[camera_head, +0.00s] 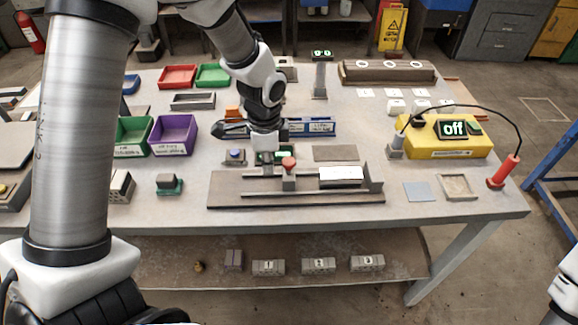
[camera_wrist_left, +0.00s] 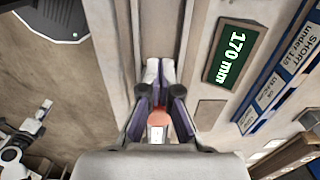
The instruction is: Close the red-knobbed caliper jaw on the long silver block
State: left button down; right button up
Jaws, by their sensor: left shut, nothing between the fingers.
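The caliper's dark grey bed (camera_head: 235,190) lies along the front of the table. Its jaw with the red knob (camera_head: 288,162) stands near the middle of the bed. The long silver block (camera_head: 342,174) lies on the bed to the right of the jaw; a small gap seems to separate them. My left gripper (camera_head: 267,158) points down just left of the knob, shut and empty. In the left wrist view its fingertips (camera_wrist_left: 160,72) are together, and the red knob (camera_wrist_left: 158,118) shows beyond them. A green display (camera_wrist_left: 228,54) reads 170 mm.
A purple bin (camera_head: 174,134) and a green bin (camera_head: 133,136) stand to the left. A blue labelled rack (camera_head: 322,126) is behind the caliper. A yellow box (camera_head: 438,140) reading "off" and a red probe (camera_head: 504,172) are on the right.

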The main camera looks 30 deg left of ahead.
dwell(0.5)
pick_arm(q)
jog(key=shift+f+b, duration=0.6)
jog(key=shift+f, duration=1.1)
